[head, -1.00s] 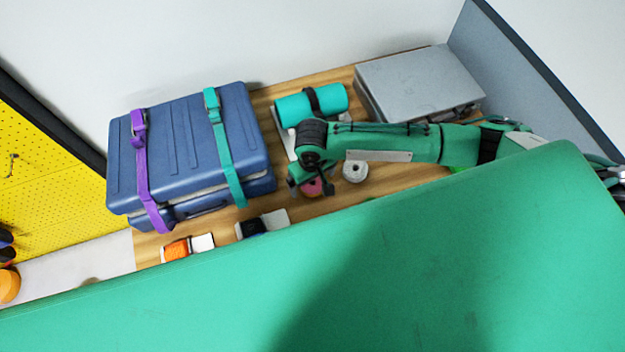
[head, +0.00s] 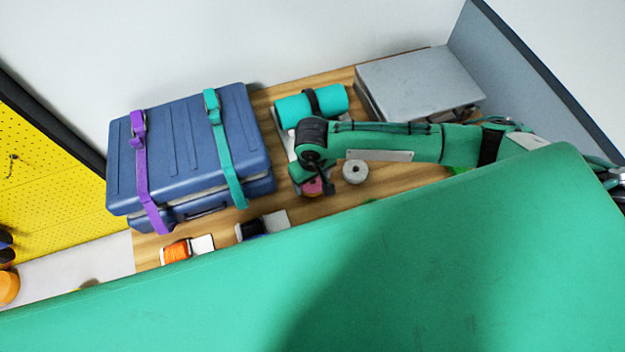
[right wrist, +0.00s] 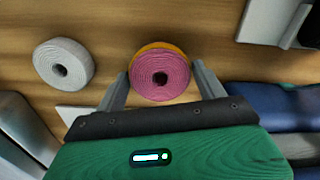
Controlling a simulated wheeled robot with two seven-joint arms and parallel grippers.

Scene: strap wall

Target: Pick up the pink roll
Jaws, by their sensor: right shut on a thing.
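The pink roll (right wrist: 160,75) is a coiled strap seen end-on in the right wrist view, with an orange roll (right wrist: 158,47) showing just behind its upper edge. My right gripper (right wrist: 159,78) is shut on the pink roll, one finger on each side. In the head view the pink roll (head: 312,187) is partly hidden under my right gripper (head: 311,186), low over the wooden table. I cannot tell whether the two rolls touch. My left gripper is not in view.
A grey roll (head: 355,172) lies close beside the hand. A blue case (head: 185,150) with purple and teal straps stands left. Behind are a teal bundle (head: 330,100) and a grey box (head: 420,85). Orange (head: 175,252) and black (head: 252,230) strap rolls lie in front.

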